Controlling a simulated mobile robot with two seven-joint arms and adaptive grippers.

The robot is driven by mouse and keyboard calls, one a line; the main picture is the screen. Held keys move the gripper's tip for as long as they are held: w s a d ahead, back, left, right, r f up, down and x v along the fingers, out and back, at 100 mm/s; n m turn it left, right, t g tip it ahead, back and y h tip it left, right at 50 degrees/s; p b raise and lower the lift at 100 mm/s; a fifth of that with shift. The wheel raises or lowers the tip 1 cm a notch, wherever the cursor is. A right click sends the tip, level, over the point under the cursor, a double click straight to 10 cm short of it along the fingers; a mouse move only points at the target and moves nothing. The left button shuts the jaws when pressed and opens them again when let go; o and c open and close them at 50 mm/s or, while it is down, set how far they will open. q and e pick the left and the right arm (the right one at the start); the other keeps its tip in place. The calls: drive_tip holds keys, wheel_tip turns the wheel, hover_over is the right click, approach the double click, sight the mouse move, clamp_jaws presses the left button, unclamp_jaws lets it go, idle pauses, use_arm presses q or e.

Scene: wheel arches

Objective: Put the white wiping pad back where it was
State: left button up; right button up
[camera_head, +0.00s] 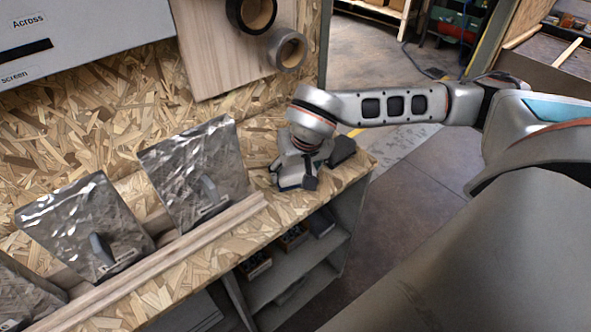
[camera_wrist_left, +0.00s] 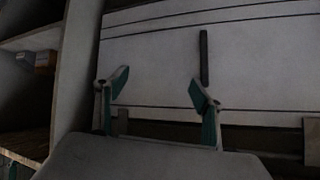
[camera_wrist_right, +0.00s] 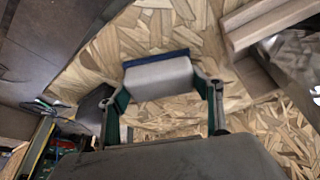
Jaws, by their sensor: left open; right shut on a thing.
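The white wiping pad (camera_wrist_right: 160,79), a pale block with a blue strip along its far edge, is between the fingers of my right gripper (camera_wrist_right: 163,93) in the right wrist view. That gripper is shut on it. In the head view my right gripper (camera_head: 296,181) points down at the right end of the chipboard bench (camera_head: 262,155); the pad is mostly hidden there. I cannot tell whether the pad touches the bench. My left gripper (camera_wrist_left: 158,90) is open and empty in front of a pale grey panel (camera_wrist_left: 160,60) with a dark upright handle; the head view does not show it.
A dark grey block (camera_head: 342,150) stands right beside my right gripper near the bench end. Several silvery metal sheets (camera_head: 198,172) lean behind a wooden rail (camera_head: 190,240) to the left. Tape rolls (camera_head: 287,49) hang above. Open shelves (camera_head: 300,268) are below the bench.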

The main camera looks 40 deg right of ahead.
drive_tip(key=shift+r, duration=0.1)
drive_tip(key=o, duration=1)
drive_tip(key=shift+o, duration=0.2)
drive_tip(key=p+v, duration=0.2)
drive_tip(key=v, duration=1)
